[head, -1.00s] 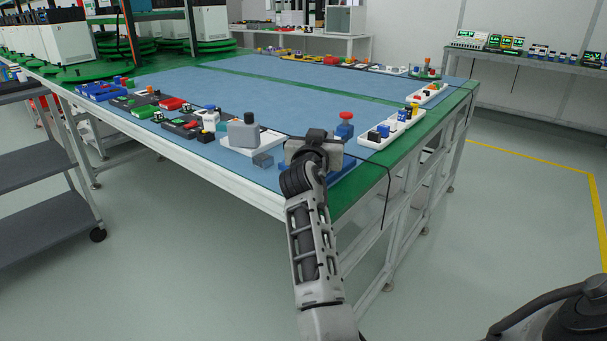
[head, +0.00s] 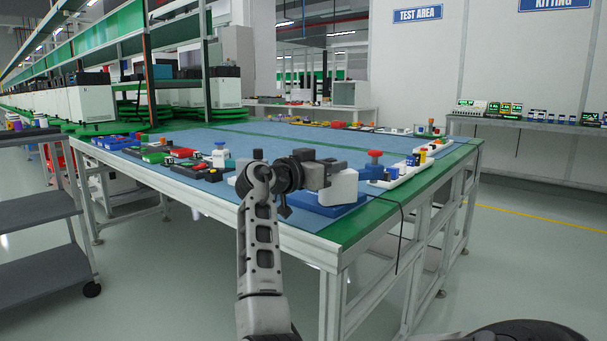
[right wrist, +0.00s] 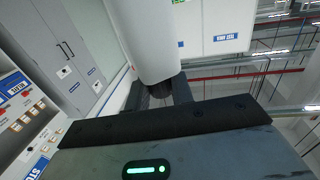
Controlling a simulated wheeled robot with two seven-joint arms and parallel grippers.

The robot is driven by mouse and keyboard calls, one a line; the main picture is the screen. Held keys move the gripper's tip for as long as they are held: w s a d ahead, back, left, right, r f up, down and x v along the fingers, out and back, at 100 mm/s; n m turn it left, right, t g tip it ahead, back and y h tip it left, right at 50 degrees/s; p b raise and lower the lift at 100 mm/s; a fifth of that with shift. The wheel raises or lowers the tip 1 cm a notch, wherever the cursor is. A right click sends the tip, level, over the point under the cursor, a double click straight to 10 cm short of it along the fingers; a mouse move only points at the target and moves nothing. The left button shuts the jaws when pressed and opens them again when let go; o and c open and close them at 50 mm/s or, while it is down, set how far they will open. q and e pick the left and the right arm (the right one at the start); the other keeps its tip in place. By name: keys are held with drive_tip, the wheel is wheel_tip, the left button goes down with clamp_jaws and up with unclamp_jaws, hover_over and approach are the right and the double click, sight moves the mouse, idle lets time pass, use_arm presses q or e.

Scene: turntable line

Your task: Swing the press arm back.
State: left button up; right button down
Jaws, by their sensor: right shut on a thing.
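The press stands at the near corner of the table; its flat blue base (head: 318,207) shows below my right gripper. My right gripper (head: 326,173) is shut above this base and points to the right. A white block-like part (head: 343,188), seemingly of the press arm, is at the fingers. In the right wrist view a thick white cylinder (right wrist: 150,40) comes down to a dark stem between my dark fingers (right wrist: 160,92). My wrist hides much of the press, so the arm's exact angle cannot be told. My left gripper is out of view.
A blue post with a red knob (head: 375,163) stands close behind the press. White trays of small parts (head: 405,175) line the right edge. Coloured parts (head: 165,155) line the left edge. The blue mat's middle (head: 290,140) is clear. A grey cart (head: 40,207) stands left.

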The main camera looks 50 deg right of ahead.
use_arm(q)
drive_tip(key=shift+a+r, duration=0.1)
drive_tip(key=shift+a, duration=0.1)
use_arm(e)
drive_tip(key=shift+s+r, duration=0.1)
drive_tip(key=c, duration=1.3)
unclamp_jaws()
drive_tip(key=shift+d, duration=0.1)
drive_tip(key=shift+o, duration=0.2)
drive_tip(key=shift+a, duration=0.3)
use_arm(q)
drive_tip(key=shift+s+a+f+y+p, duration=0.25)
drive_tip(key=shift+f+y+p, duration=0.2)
drive_tip(key=shift+p, duration=0.45)
use_arm(e)
drive_tip(key=v, duration=1.5)
drive_tip(key=shift+w, duration=0.35)
